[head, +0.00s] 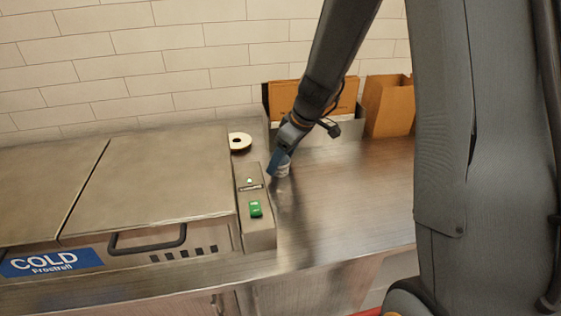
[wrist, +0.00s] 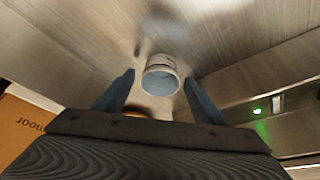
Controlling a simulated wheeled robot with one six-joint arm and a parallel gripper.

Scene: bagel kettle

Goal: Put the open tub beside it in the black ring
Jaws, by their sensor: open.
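The open tub (head: 283,170) is small and whitish and stands on the steel counter, right of the control box. In the wrist view the tub (wrist: 160,66) shows its round open mouth and pale blue inside. My gripper (head: 275,161) is at the tub from above. In the wrist view my gripper (wrist: 159,78) is open, with one blue finger on each side of the tub and gaps visible. A cream disc with a black centre (head: 240,141) lies left of the tub, behind the control box; I cannot tell whether this is the black ring.
A control box (head: 257,231) with a green switch stands close left of the tub, beside the closed cold unit lids (head: 150,185). A bin with brown cardboard (head: 345,100) and a brown box (head: 388,105) stand at the back. The counter (head: 350,205) is clear to the right.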

